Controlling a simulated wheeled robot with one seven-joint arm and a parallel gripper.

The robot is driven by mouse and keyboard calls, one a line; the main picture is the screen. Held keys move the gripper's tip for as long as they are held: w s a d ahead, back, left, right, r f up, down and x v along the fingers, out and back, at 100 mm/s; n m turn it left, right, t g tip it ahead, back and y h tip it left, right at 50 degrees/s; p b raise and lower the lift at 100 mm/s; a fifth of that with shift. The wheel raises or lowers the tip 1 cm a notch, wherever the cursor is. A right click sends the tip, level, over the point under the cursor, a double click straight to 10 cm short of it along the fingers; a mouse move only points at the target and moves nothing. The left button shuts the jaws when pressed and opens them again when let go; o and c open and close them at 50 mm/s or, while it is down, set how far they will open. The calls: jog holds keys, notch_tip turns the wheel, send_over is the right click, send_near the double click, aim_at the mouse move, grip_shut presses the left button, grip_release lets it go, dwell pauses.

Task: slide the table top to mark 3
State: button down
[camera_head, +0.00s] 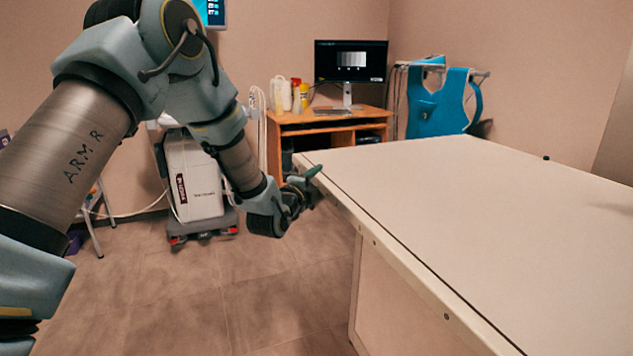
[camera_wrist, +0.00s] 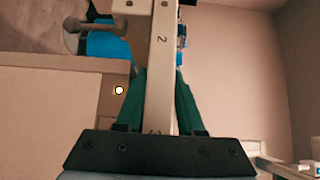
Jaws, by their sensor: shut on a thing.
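The pale table top (camera_head: 480,210) fills the right of the head view, with a thin edge rail along its left side. My gripper (camera_head: 308,178) is at the far left corner of this top. In the wrist view, my gripper's green fingers (camera_wrist: 165,100) lie on both sides of a white strip (camera_wrist: 162,60) and are shut on it. The strip looks like the table top's edge. It bears a figure 2 near the top of the picture. Another mark close to my palm is partly hidden, perhaps a 3. A small white dot with an orange ring (camera_wrist: 119,90) shows left of the fingers.
A wooden desk (camera_head: 330,126) with a monitor (camera_head: 350,60) and bottles stands behind. A blue apron (camera_head: 430,102) hangs at the back right. A white wheeled machine (camera_head: 193,180) stands behind my arm. The floor (camera_head: 265,290) left of the table is clear.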

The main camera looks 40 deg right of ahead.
jog(key=w, duration=0.2)
jog(key=w+d, duration=0.1)
jog(key=shift+w+b, duration=0.35)
jog(key=shift+b, duration=0.05)
jog(key=c, duration=0.5)
grip_release()
jog(key=shift+s, duration=0.15)
jog(key=b+v, duration=0.1)
jog(key=v, duration=0.9)
jog(key=shift+s+a+b, duration=0.25)
jog(key=shift+a+b, duration=0.05)
jog(key=shift+a, duration=0.05)
jog(key=shift+c, duration=0.4)
